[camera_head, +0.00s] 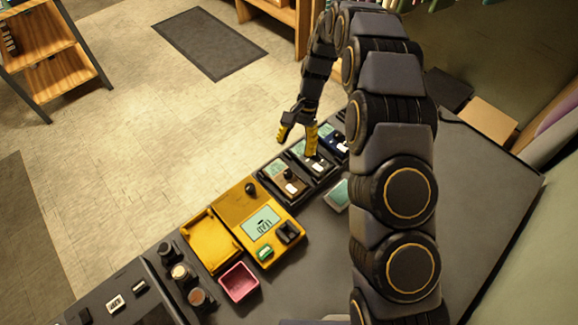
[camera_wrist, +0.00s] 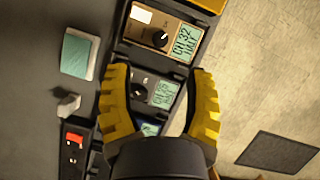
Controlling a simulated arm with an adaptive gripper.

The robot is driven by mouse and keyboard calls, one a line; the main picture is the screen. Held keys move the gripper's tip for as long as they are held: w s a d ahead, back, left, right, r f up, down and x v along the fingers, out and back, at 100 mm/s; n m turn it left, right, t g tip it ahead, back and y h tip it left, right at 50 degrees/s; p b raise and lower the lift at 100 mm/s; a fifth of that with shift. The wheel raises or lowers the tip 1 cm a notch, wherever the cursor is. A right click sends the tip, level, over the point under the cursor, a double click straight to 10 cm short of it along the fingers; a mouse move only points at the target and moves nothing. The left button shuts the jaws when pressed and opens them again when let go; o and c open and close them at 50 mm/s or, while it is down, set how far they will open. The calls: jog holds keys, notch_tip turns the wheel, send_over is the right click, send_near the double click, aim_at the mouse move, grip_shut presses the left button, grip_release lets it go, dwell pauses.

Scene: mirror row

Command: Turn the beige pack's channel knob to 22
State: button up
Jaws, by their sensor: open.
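The beige pack (camera_head: 279,190) is the nearest in a row of three packs in the head view. In the wrist view the beige pack (camera_wrist: 177,22) is at the top, with its dark round channel knob (camera_wrist: 160,38) and a green display (camera_wrist: 187,45) that appears to read CH 32. My gripper (camera_head: 300,136) is open and empty, over the middle grey pack (camera_head: 301,153). In the wrist view my gripper (camera_wrist: 160,78) has its yellow fingers spread on either side of the grey pack (camera_wrist: 155,80), which has its own dark knob (camera_wrist: 138,91). Neither finger is at the beige pack's knob.
A blue pack (camera_head: 329,148) lies beyond the grey one, partly behind my arm. A yellow meter (camera_head: 240,210), a pink bin (camera_head: 239,283) and small jars (camera_head: 180,272) stand on the nearer bench. A teal-topped block (camera_wrist: 80,54) lies beside the packs.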

aim_at(288, 172)
jog(key=x, duration=0.8)
jog(key=shift+c, duration=0.4)
grip_shut()
